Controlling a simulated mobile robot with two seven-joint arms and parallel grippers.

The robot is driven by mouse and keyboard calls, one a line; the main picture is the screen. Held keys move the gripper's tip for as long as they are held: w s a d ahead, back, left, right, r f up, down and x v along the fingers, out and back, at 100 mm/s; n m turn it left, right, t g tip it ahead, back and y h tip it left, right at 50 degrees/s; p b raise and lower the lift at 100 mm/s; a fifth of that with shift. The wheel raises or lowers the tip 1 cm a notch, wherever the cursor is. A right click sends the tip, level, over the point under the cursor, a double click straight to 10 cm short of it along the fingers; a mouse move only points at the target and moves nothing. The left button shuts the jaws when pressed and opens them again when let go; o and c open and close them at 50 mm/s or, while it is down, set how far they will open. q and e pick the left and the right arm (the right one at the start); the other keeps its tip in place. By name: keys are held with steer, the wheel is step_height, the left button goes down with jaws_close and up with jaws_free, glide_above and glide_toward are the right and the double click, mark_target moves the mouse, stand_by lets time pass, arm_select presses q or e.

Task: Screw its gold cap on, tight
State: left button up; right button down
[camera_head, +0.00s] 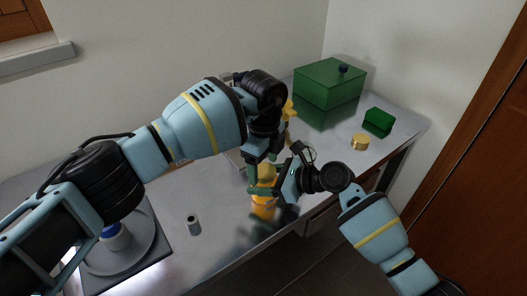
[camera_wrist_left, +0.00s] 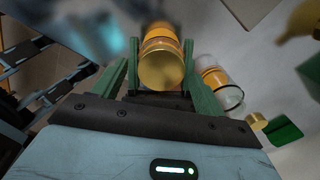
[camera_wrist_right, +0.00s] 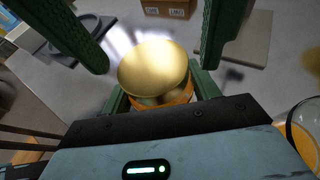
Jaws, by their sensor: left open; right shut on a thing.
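A jar with orange contents (camera_head: 264,187) is upright near the table's front edge. A gold cap (camera_head: 266,170) sits on its mouth; I cannot tell how tight. In the right wrist view the cap (camera_wrist_right: 154,66) is above the orange jar body (camera_wrist_right: 180,96). My right gripper (camera_head: 280,186) is shut on the jar, coming from the right. My left gripper (camera_head: 262,166) is open above; its green fingers stand at either side of the cap, apart from it in the right wrist view (camera_wrist_right: 150,40). The cap also shows in the left wrist view (camera_wrist_left: 161,68).
A second clear jar with orange contents (camera_wrist_left: 222,84) is close by. Another gold cap (camera_head: 360,142), a small green block (camera_head: 379,119) and a large green box (camera_head: 328,86) stand at the right. A small grey cylinder (camera_head: 193,226) is left of the jar.

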arm_select(q)
steer(key=shift+f, duration=0.5)
steer(key=c, duration=1)
steer(key=shift+m, duration=1.7)
steer(key=o, duration=1)
steer(key=shift+o, duration=0.5)
